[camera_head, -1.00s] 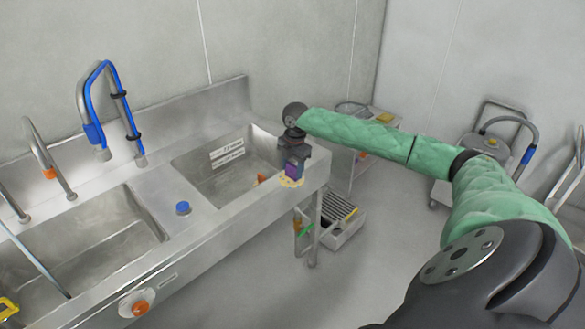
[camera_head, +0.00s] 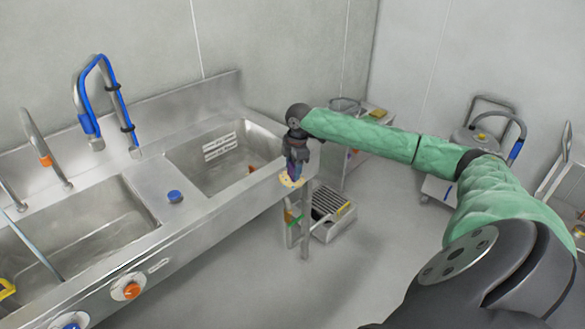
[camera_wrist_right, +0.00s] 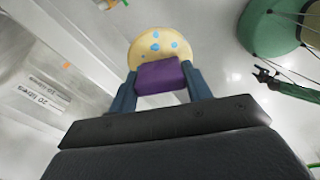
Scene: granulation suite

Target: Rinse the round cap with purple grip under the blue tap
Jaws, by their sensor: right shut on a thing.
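My right gripper (camera_head: 293,170) is shut on the purple grip of the round cap (camera_head: 290,181), beyond the right end of the steel sink unit. In the right wrist view the two fingers clasp the purple block (camera_wrist_right: 159,77), and the cap's pale yellow disc with light blue spots (camera_wrist_right: 150,45) shows beyond it. The blue tap (camera_head: 104,90) stands at the back of the sink, between the two basins, well left of the gripper. Its spout (camera_head: 97,143) points down. My left gripper is not in view.
The right basin (camera_head: 232,165) has white labels and a small orange item inside.

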